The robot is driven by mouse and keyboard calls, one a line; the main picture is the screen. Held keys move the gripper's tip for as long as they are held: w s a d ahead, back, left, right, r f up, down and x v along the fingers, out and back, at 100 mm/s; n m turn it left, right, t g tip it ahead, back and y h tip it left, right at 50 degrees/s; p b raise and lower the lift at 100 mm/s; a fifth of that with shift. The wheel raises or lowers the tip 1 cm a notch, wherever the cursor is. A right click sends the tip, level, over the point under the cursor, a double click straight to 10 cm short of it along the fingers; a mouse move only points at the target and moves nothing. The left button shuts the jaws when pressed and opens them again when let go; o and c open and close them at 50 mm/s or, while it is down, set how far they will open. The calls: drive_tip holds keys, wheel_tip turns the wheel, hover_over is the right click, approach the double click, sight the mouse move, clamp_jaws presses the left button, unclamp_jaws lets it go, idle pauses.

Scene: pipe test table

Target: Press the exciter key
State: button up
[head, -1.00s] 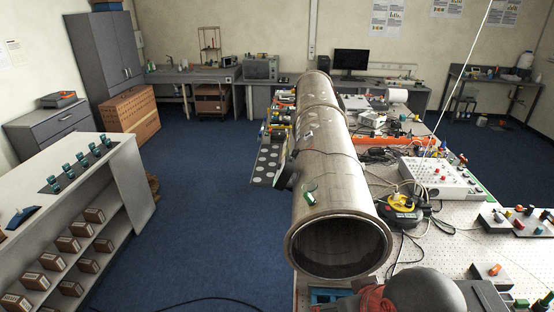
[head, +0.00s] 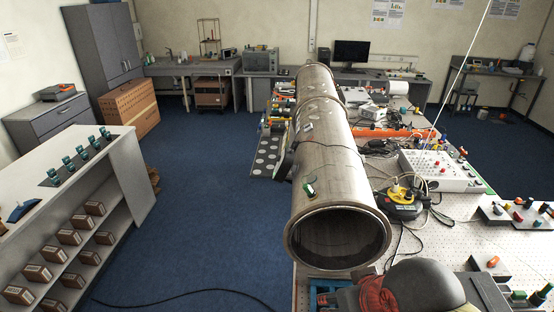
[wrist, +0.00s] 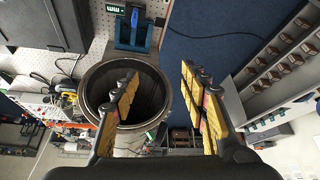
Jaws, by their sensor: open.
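I cannot tell which control is the exciter key. Candidates are the knobs on the white control box (head: 437,172), the grey panel with coloured knobs (head: 520,216), and the small box with an orange knob (head: 491,265), all right of the pipe. A large metal pipe (head: 335,165) lies along the table, its open end facing me. My gripper (wrist: 160,72) is open and empty in the wrist view, its yellow-padded fingers spread. The pipe's mouth (wrist: 100,80) shows behind the left finger. No contact with any control is visible.
The perforated table top (head: 445,240) has bare room right of the pipe, with cables and a yellow-black reel (head: 402,205) near it. A shelf unit (head: 75,185) with small boxes stands left. Blue floor (head: 205,190) lies open between. A blue bracket (wrist: 134,28) sits beside the pipe's mouth.

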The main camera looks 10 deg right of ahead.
drive_tip(key=c, duration=1)
clamp_jaws()
idle(0.7)
